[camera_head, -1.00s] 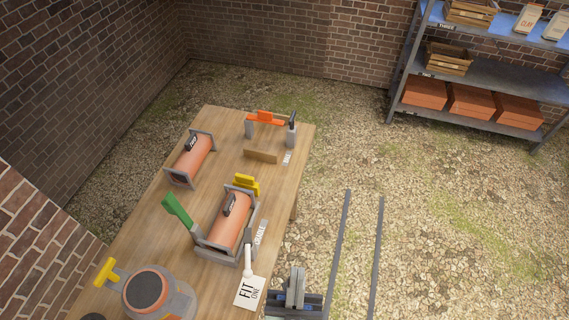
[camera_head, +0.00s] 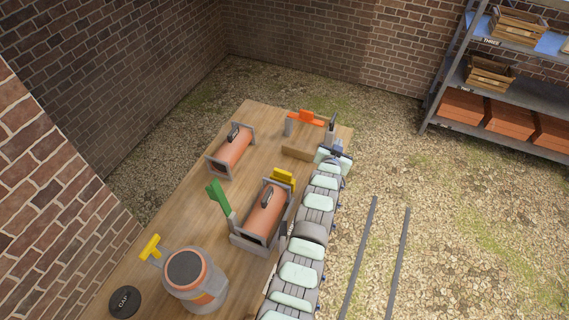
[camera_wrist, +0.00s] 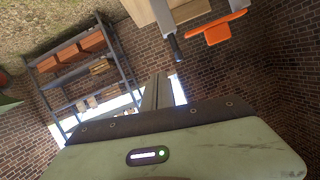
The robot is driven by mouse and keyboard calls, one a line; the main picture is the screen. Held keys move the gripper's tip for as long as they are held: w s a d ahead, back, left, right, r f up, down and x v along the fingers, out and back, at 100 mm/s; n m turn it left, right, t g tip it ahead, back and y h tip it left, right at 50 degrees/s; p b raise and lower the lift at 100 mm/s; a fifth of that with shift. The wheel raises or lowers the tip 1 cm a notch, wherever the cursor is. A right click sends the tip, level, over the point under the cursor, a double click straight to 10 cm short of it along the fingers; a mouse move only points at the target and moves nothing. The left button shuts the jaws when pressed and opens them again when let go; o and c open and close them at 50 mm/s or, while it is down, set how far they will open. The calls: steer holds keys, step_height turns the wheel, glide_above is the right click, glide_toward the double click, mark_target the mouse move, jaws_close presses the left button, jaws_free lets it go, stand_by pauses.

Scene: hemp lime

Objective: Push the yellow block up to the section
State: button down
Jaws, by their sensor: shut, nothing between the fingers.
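The yellow block (camera_head: 284,176) stands at the far end of the grey cradle (camera_head: 250,243) that holds the terracotta section (camera_head: 265,211) with a dark handle on top. In the head view I cannot tell whether block and section touch. My gripper (camera_head: 336,153) is beyond the block, over the table's right edge near the orange-topped frame, and apart from the block. Its closed grey fingers (camera_wrist: 158,92) show in the wrist view with nothing between them. The wrist view shows neither the block nor the section.
A green lever (camera_head: 217,197) rises at the cradle's left. A second section (camera_head: 233,150) lies in a frame further back. The orange-topped frame (camera_head: 306,117) and a wooden block (camera_head: 297,148) stand close to my gripper. A round grey device (camera_head: 190,280) is in front. Shelves (camera_head: 470,85) stand right.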

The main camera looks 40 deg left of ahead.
steer(key=s+a+g+h, duration=0.1)
steer(key=s+a+g, duration=0.25)
steer(key=a, duration=0.45)
steer(key=s+a+r+n+g+h, duration=0.1)
steer(key=s+a+g+h, duration=0.15)
steer(key=s, duration=0.25)
steer(key=s+a+r+g+h, duration=0.1)
steer(key=s+r+g, duration=0.1)
steer(key=s+g, duration=0.3)
steer(key=t+b, duration=0.1)
steer(key=b, duration=0.3)
glide_above(283, 179)
steer(key=w+a, duration=0.1)
steer(key=w, duration=0.1)
step_height(283, 179, down, 10)
steer(key=shift+a, duration=0.15)
